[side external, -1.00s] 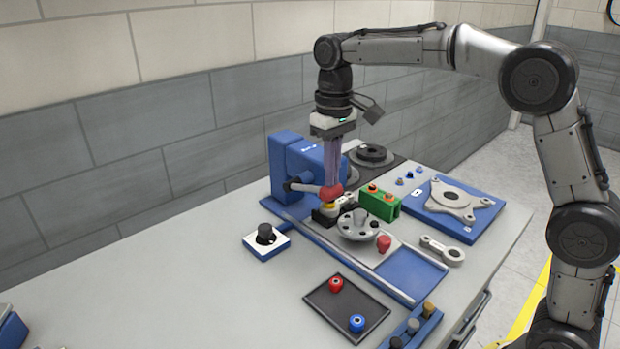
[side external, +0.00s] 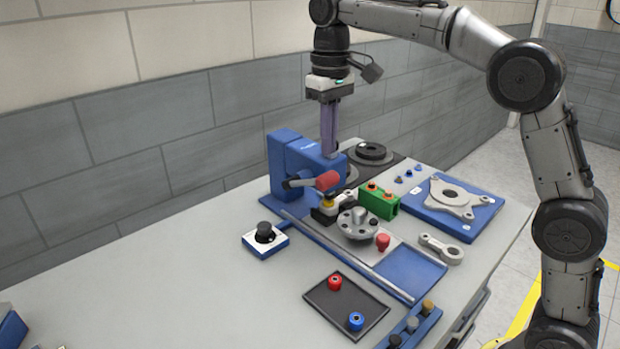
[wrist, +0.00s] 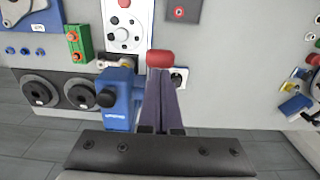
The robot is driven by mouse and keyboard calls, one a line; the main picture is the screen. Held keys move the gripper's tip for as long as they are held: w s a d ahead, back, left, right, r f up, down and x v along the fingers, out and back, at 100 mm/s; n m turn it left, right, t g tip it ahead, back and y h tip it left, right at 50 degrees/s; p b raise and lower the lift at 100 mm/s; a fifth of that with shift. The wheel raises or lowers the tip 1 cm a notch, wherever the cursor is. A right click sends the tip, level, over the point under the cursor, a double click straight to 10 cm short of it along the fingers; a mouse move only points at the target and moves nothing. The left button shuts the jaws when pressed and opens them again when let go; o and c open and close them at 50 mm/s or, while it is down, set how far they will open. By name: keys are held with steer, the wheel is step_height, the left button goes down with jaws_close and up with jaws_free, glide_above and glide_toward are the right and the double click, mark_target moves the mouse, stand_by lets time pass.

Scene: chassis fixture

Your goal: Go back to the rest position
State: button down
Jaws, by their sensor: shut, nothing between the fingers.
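My gripper (side external: 329,153) is shut and empty, pointing down above the blue machine on the bench. In the wrist view its long fingers (wrist: 161,126) are together, with nothing between them.
A grey hub part (side external: 357,226), a green block (side external: 379,200) and a blue plate with a grey flange (side external: 452,208) stand right of the machine. A dark tray (side external: 346,307) holds a red and a blue piece.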

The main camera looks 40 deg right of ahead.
steer(key=s+d+r+t, duration=0.1)
steer(key=s+r+t, duration=0.15)
steer(key=s, duration=0.55)
steer(key=s+d+r+t, duration=0.15)
steer(key=s+r, duration=0.25)
steer(key=s, duration=0.4)
steer(key=s+d+f+t, duration=0.1)
steer(key=s+f, duration=1.1)
steer(key=f, duration=0.3)
steer(key=shift+f+t, duration=0.3)
steer(key=shift+d, duration=0.1)
